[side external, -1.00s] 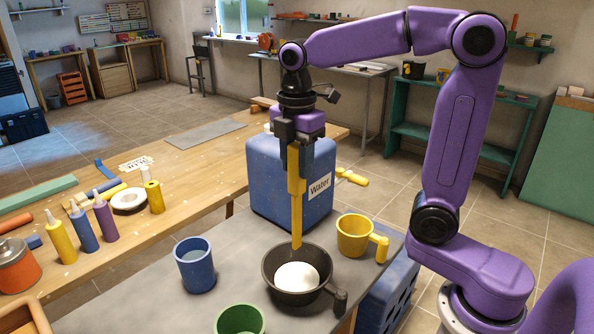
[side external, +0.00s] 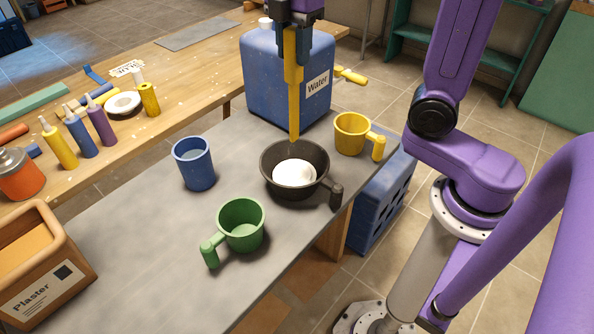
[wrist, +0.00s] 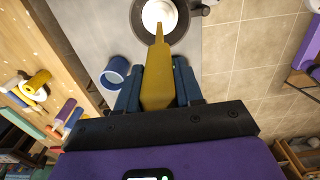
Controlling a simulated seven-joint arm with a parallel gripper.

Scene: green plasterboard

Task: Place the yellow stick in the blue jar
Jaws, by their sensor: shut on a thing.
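The yellow stick (side external: 294,100) hangs upright from my gripper (side external: 293,50), which is shut on its thick upper end. Its narrow tip is over the back of the dark bowl (side external: 268,177), which holds a white mound (side external: 294,173). I cannot tell whether the tip touches anything. The blue jar (side external: 194,168) stands upright on the grey table, left of the bowl and apart from the stick. In the wrist view the stick (wrist: 158,75) points away between the fingers toward the bowl, and the blue jar (wrist: 114,72) is to its left.
A green mug (side external: 240,228) stands in front of the bowl and a yellow mug (side external: 352,134) to its right. A blue water container (side external: 275,85) stands behind. A Plaster box (side external: 45,270) is at the front left. The grey table around the blue jar is clear.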

